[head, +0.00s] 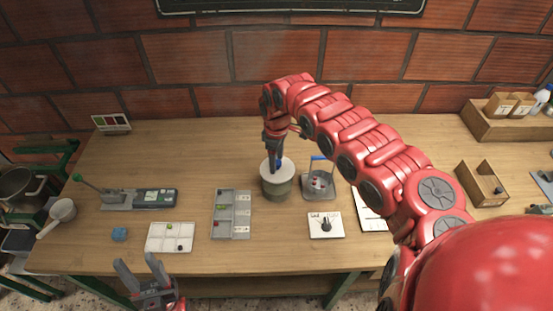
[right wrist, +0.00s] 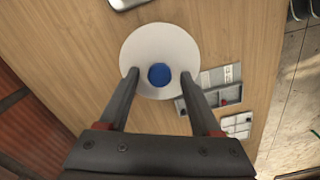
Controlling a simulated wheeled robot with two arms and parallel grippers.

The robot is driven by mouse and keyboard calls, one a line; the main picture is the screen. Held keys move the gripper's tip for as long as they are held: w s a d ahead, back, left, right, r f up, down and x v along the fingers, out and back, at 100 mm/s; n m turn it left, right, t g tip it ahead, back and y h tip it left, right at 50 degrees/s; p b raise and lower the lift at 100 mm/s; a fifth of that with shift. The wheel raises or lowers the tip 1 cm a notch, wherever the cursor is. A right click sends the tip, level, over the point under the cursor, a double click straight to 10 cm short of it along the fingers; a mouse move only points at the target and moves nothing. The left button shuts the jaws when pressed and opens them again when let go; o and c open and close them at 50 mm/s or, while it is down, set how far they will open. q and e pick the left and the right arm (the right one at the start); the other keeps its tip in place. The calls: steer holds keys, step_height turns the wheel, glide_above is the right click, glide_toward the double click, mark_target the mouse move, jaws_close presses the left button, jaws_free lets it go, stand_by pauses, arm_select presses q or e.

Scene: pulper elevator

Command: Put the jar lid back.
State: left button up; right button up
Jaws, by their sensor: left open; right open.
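The jar (head: 276,190) is a grey-green pot near the middle of the table. The round white jar lid (head: 287,171) with a blue knob covers its top and looks level. In the right wrist view the lid (right wrist: 150,47) and its blue knob (right wrist: 159,75) are seen from above. My right gripper (head: 273,165) points down at the lid, also seen in the right wrist view (right wrist: 160,76). Its open fingers are on either side of the knob, with gaps. My left gripper (head: 137,262) is open and empty at the table's front edge, low on the left.
A grey compartment tray (head: 217,232) stands left of the jar, and a grey holder with a blue handle (head: 318,185) close on its right. A wooden box (head: 470,183) is at right.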

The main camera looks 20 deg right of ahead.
step_height(320, 180, up, 12)
steer(key=b, duration=0.3)
steer(key=shift+b, duration=0.35)
steer(key=shift+d+f, duration=0.1)
steer(key=shift+d, duration=0.05)
